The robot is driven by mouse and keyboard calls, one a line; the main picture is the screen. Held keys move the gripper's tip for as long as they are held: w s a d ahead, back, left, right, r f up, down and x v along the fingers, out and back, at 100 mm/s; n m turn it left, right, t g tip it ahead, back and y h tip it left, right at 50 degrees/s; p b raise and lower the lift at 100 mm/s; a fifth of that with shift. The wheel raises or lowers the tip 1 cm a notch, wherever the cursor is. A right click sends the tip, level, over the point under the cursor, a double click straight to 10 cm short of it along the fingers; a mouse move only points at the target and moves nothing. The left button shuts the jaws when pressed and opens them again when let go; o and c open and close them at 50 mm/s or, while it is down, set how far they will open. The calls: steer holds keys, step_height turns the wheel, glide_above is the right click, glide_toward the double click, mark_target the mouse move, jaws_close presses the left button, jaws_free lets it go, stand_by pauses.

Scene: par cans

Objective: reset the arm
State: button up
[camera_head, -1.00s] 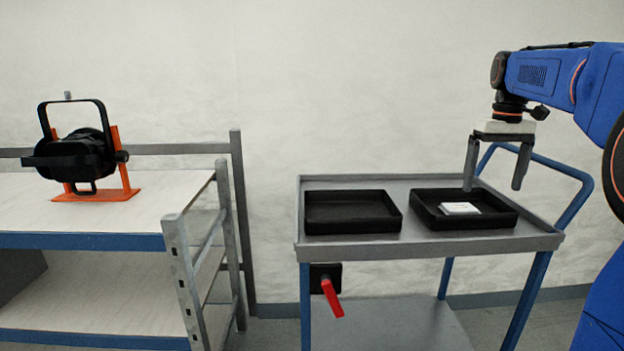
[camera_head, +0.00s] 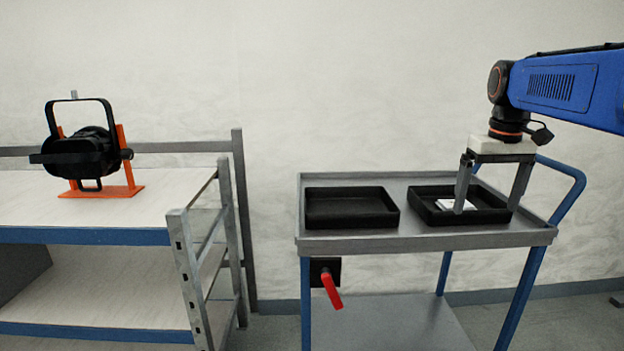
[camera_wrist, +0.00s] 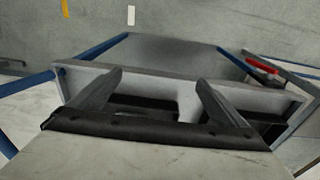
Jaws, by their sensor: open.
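My gripper (camera_head: 488,208) hangs from the blue arm at the right in the head view, fingers down and apart, with nothing between them. Its fingertips appear over or in front of the right black tray (camera_head: 431,214) on the grey cart; the exact height above it I cannot tell. A small white item (camera_head: 449,204) lies in that tray, partly hidden by the near finger. In the wrist view both fingers of my gripper (camera_wrist: 160,82) are spread, with the cart's rim (camera_wrist: 240,98) beyond them.
A second black tray (camera_head: 350,226), empty, sits on the left of the cart (camera_head: 420,241). A red handle (camera_head: 331,290) hangs below the cart's edge. A shelf (camera_head: 110,210) at the left carries a black par can (camera_head: 82,155) on an orange stand (camera_head: 115,191). Open space lies above the cart's left half.

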steer(key=s+a+f+t, duration=0.1)
steer(key=s+a+f, duration=0.4)
steer(key=s+f, duration=0.5)
steer(key=s+a+f+t, duration=0.2)
steer(key=s+a+f, duration=0.3)
steer(key=s+f, duration=0.5)
steer(key=s, duration=0.4)
steer(key=shift+a+t, duration=0.2)
steer(key=shift+t, duration=0.1)
steer(key=shift+s, duration=0.1)
